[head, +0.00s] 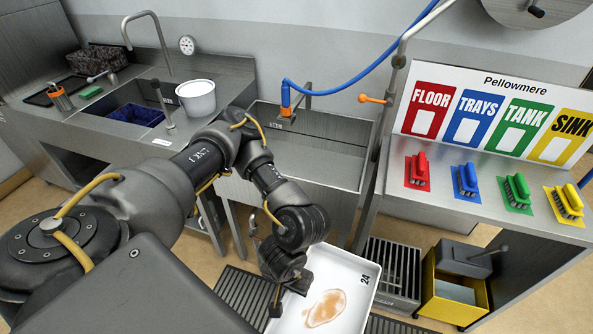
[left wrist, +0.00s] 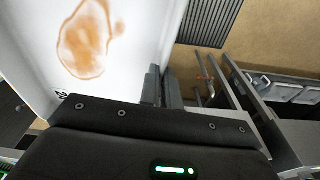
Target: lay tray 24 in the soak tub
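Tray 24 (head: 345,275) is white, with a brown stain on its floor and the number 24 near its right rim. It is tilted at the bottom centre of the head view. My left gripper (head: 279,294) is at its left edge. In the left wrist view, the tray (left wrist: 120,65) fills the upper left and its wall runs between the two fingers of my left gripper (left wrist: 163,86). A large, empty-looking steel tub (head: 325,155) stands beyond my arm. My right gripper is not in view.
A tap and a blue hose (head: 360,70) hang over the tub. A left counter holds a smaller basin (head: 135,113) and a white bucket (head: 196,97). Coloured brushes (head: 466,180) lie on the right counter. A yellow bin (head: 455,290) and a grated box (head: 390,275) stand below.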

